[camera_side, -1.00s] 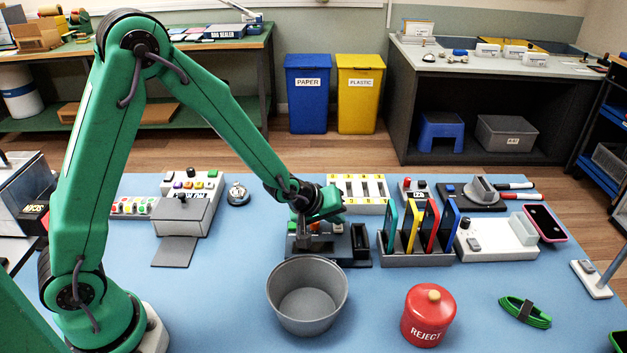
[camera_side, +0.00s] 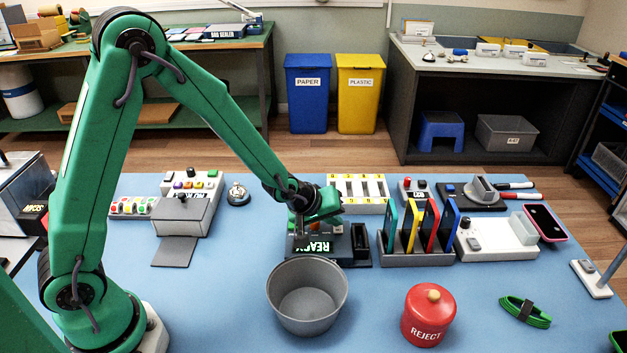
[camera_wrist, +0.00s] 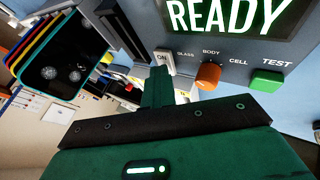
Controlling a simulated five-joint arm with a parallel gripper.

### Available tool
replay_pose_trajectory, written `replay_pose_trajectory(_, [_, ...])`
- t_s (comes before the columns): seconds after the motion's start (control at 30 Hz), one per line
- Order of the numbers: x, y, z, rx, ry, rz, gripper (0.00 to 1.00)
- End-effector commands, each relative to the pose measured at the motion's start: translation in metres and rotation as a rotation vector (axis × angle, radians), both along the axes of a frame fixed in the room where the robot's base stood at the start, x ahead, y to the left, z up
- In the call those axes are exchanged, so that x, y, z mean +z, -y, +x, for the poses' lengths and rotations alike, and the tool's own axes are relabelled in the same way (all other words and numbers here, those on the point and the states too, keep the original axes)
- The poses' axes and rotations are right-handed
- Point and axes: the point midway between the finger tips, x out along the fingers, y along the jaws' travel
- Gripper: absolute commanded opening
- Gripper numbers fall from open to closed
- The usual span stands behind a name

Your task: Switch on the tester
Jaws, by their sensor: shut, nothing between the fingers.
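The tester (camera_side: 358,238) is a dark unit near the middle of the blue table. Its screen (camera_side: 314,247) is lit and reads READY in green, and it fills the top of the wrist view (camera_wrist: 228,14). In the wrist view the white ON switch (camera_wrist: 162,58) sits on its front panel, left of an orange knob (camera_wrist: 208,75) and a green TEST button (camera_wrist: 267,81). My gripper (camera_wrist: 158,82) is shut and empty. Its tip is right at the ON switch, seemingly touching it. In the side view my gripper (camera_side: 302,230) partly hides the tester.
A grey bowl (camera_side: 307,295) stands just in front of the tester. A rack of coloured phones (camera_side: 417,257) stands close on its right. A red REJECT pot (camera_side: 428,315) is at front right. The table's front left middle is clear.

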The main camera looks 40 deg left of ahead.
Motion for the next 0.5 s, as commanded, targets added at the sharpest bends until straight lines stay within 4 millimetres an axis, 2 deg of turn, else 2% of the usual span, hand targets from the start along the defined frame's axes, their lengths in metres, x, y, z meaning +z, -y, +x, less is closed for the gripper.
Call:
replay_pose_trajectory(0.23, [0.003, -0.002, 0.001, 0.003, 0.003, 0.000, 0.00])
replay_pose_trajectory(0.5, [0.021, -0.003, 0.004, 0.005, 0.009, 0.000, 0.00])
